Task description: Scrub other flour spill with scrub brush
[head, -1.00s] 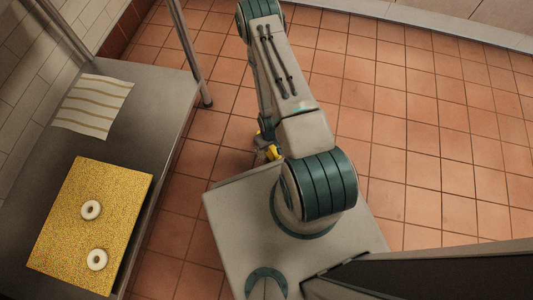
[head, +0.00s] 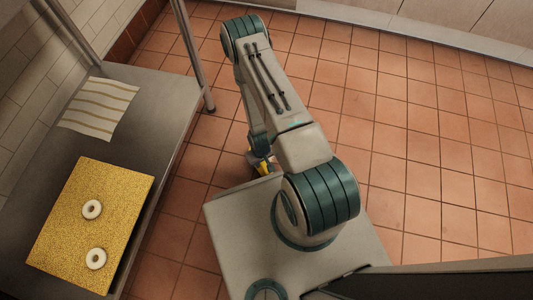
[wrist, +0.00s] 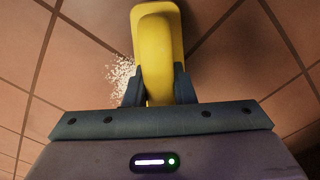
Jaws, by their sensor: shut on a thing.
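My gripper (wrist: 159,90) is shut on the yellow scrub brush (wrist: 157,40) in the wrist view. The brush points away from the gripper, low over the tiled floor; whether its bristles touch the tiles cannot be told. A white, speckled flour spill (wrist: 121,72) lies on the floor just left of the brush, partly hidden behind the brush and finger. In the head view only a small yellow part of the brush (head: 264,168) shows beside my base, below the arm. The spill is hidden in the head view.
The tiled floor (head: 430,150) to the right is clear.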

